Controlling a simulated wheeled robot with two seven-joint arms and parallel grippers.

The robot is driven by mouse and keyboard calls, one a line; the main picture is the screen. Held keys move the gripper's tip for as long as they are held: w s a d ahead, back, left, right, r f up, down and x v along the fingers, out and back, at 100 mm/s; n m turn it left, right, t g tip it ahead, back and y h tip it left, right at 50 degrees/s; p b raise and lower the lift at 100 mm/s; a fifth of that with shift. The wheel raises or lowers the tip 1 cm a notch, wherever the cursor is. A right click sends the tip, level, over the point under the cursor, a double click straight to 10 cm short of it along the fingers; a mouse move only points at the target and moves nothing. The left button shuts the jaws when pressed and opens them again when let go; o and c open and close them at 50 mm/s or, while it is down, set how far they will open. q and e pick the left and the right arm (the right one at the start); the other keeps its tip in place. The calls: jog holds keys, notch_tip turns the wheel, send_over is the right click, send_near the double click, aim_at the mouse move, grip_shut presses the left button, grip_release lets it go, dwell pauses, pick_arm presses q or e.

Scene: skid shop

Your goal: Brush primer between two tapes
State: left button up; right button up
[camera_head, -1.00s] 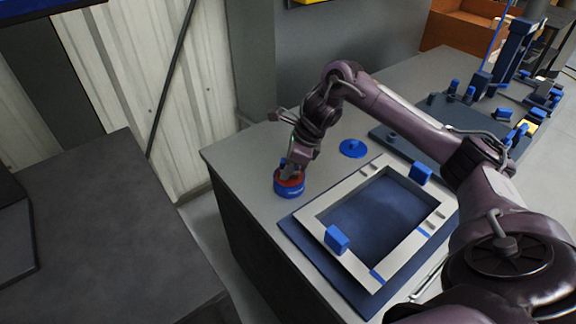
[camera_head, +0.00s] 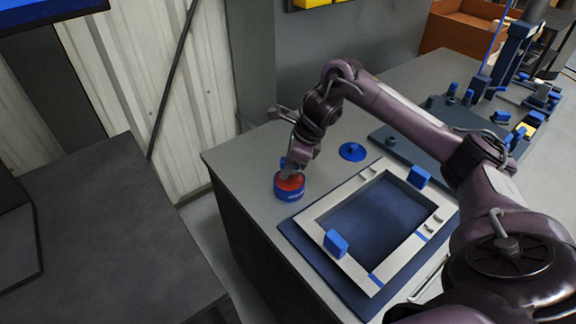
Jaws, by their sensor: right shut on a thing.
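A blue round pot (camera_head: 289,194) with red primer (camera_head: 291,184) inside stands open near the far left corner of the bench. My right gripper (camera_head: 289,172) is right over the pot, pointing down. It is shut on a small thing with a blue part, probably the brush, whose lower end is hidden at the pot. A pale rectangular frame (camera_head: 328,207) lies on a dark blue mat (camera_head: 337,277) to the right of the pot. Thin blue tape strips (camera_head: 376,280) cross its near side; another (camera_head: 422,236) is on its right side. My left gripper is out of view.
Blue blocks (camera_head: 335,243) and (camera_head: 419,176) sit on the frame. A blue lid with a knob (camera_head: 352,152) lies behind it. A dark plate (camera_head: 440,130) and blue fixtures (camera_head: 503,118) stand at the back right. A separate dark table (camera_head: 100,230) is at left.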

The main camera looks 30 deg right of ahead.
aim_at(282, 159)
jog(key=shift+r+p, duration=2)
jog(key=shift+r, duration=0.65)
jog(key=shift+f, duration=0.1)
